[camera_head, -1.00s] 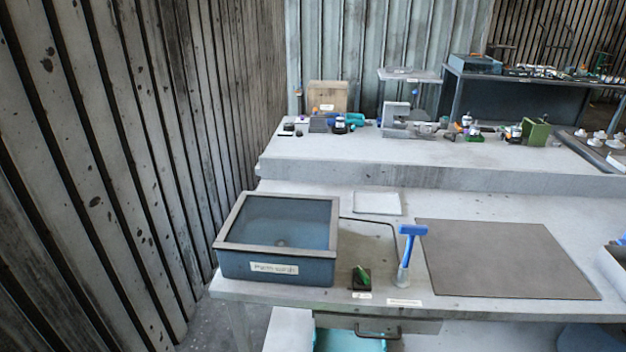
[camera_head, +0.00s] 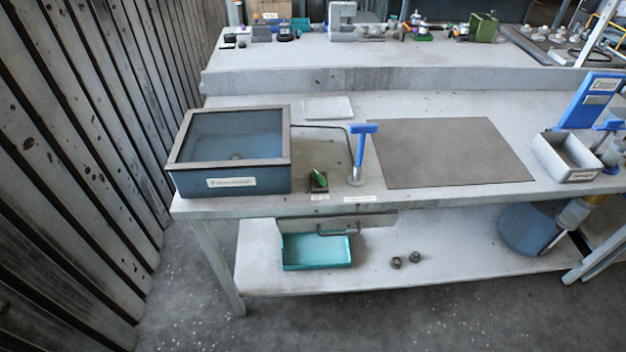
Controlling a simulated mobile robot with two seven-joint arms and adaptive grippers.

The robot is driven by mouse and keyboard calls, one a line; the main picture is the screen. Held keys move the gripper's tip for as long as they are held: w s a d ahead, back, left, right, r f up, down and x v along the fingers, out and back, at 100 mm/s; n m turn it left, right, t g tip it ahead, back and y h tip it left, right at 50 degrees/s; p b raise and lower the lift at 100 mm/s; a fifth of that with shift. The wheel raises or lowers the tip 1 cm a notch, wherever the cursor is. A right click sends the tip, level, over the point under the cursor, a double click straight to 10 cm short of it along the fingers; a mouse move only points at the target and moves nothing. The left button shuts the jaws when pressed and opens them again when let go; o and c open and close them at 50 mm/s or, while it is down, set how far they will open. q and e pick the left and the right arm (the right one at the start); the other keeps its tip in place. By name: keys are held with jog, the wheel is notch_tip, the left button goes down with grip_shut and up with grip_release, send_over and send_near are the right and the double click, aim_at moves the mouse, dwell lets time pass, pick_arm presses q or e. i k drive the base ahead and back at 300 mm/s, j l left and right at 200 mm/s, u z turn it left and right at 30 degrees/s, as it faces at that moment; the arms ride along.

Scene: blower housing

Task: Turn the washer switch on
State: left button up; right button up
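The washer (camera_head: 230,183) is a blue-grey open basin with a grey rim and a white label, on the left end of the workbench. A small dark switch box with a green rocker (camera_head: 318,180) sits on the bench just right of it. The rocker appears tilted; I cannot tell whether it is on or off. A blue-handled lever (camera_head: 360,150) stands on a pale base right of the switch. Neither of my grippers shows in the head view.
A brown mat (camera_head: 450,152) and a small white bin (camera_head: 565,158) lie to the right. The lower shelf holds a teal tray (camera_head: 317,253) and two small dark parts (camera_head: 405,260). A plank wall (camera_head: 75,150) bounds the left. Floor in front is clear.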

aim_at(318, 181)
jog(key=l+z, duration=0.25)
jog(key=l, duration=0.45)
jog(key=i+l+z, duration=0.2)
jog(key=l, duration=0.5)
jog(key=k+l, duration=0.05)
